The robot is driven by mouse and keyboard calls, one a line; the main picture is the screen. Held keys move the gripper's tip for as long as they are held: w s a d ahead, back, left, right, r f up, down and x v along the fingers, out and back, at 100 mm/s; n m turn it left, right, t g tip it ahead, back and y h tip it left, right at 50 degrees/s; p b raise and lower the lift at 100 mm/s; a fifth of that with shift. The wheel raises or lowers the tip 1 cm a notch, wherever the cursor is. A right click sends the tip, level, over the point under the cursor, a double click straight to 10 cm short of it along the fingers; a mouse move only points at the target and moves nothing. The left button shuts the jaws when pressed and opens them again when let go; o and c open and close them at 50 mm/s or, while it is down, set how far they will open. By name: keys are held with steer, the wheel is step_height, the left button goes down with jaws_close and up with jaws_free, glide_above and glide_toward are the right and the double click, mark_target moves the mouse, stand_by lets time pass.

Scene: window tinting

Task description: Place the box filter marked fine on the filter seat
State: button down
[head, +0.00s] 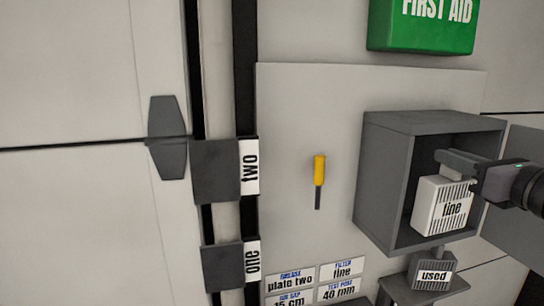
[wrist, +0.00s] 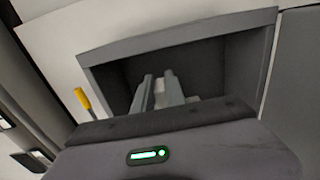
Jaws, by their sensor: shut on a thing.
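The white box filter marked "fine" (head: 443,206) is upright inside an open-fronted grey housing (head: 384,180), near its floor, with its label and dark slots facing out. My gripper (head: 452,168) reaches in from the right and is shut on the upper part of this filter. Whether the filter's underside touches the housing floor or a seat cannot be told, as the filter hides what is under it. In the wrist view my gripper (wrist: 160,90) points into the housing (wrist: 185,46), and the filter is mostly hidden behind the gripper body.
A grey filter marked "used" (head: 433,272) stands on a small shelf below the housing. A yellow-handled tool (head: 319,170) hangs on the panel to the left, above several label cards (head: 342,270). A green first aid box (head: 422,28) is above. The housing walls surround my gripper closely.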

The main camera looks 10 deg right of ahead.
steer(key=w, duration=0.2)
steer(key=w+d+p, duration=0.1)
steer(key=w, duration=0.1)
steer(key=w+d+f, duration=0.1)
steer(key=w, duration=0.1)
steer(key=shift+w+d, duration=0.1)
steer(key=shift+w, duration=0.2)
step_height(320, 180, down, 3)
steer(key=shift+d+f, duration=0.1)
steer(key=shift+s+f, duration=0.1)
steer(key=shift+f, duration=0.05)
steer(key=c, duration=1.4)
jaws_free()
steer(key=shift+o, duration=0.2)
